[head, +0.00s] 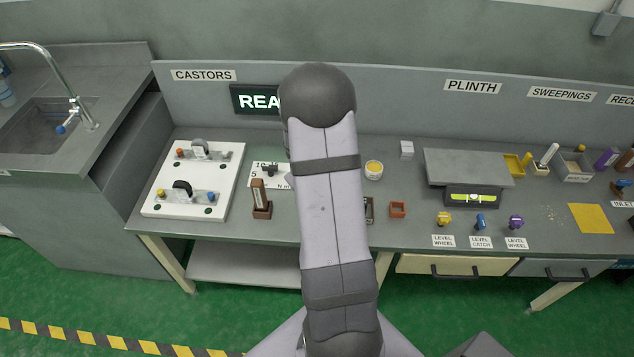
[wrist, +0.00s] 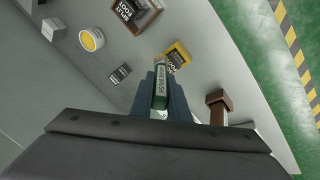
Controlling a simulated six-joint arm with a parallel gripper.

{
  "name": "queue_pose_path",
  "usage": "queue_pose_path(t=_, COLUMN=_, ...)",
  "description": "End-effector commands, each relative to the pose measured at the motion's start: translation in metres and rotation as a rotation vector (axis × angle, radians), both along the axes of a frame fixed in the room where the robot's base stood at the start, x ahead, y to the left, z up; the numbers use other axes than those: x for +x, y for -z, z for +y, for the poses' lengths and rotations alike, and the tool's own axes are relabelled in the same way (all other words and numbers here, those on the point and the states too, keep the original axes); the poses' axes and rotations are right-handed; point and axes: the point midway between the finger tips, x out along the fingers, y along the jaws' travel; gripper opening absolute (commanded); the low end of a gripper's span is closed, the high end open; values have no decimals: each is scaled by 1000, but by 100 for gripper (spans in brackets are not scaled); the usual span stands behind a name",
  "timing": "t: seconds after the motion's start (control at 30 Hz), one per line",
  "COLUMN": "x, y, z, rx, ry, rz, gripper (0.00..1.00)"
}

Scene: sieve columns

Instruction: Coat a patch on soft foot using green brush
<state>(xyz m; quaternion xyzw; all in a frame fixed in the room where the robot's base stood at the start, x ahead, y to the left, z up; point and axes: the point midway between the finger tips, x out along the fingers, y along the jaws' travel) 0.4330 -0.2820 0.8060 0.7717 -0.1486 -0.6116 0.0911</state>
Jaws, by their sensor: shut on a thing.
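In the wrist view my gripper (wrist: 166,98) has its blue-grey fingers closed on a green, white-labelled handle, which I take as the green brush (wrist: 160,88). Beyond the fingertips is a small yellow box (wrist: 178,56) with a dark label that seems to end in "FOOT". A brown-framed box (wrist: 133,14) with a similar dark label stands farther off. Which is the soft foot I cannot tell surely. A round white tub with yellow contents (wrist: 92,39) also shows in the head view (head: 373,170). In the head view my arm hides the gripper.
A brown upright block (head: 260,198) stands left of my arm, beside a white castor plate (head: 160,205). A raised grey plinth (head: 468,165) stands to the right.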

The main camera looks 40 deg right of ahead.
Motion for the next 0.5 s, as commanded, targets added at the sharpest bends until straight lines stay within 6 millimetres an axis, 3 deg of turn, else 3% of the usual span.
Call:
queue_pose_path(t=0.4, x=29, y=1, z=28, rx=-2, ry=-4, rz=-1, gripper=0)
queue_pose_path(t=0.5, x=24, y=2, z=23, rx=-2, ry=2, rz=-1, gripper=0)
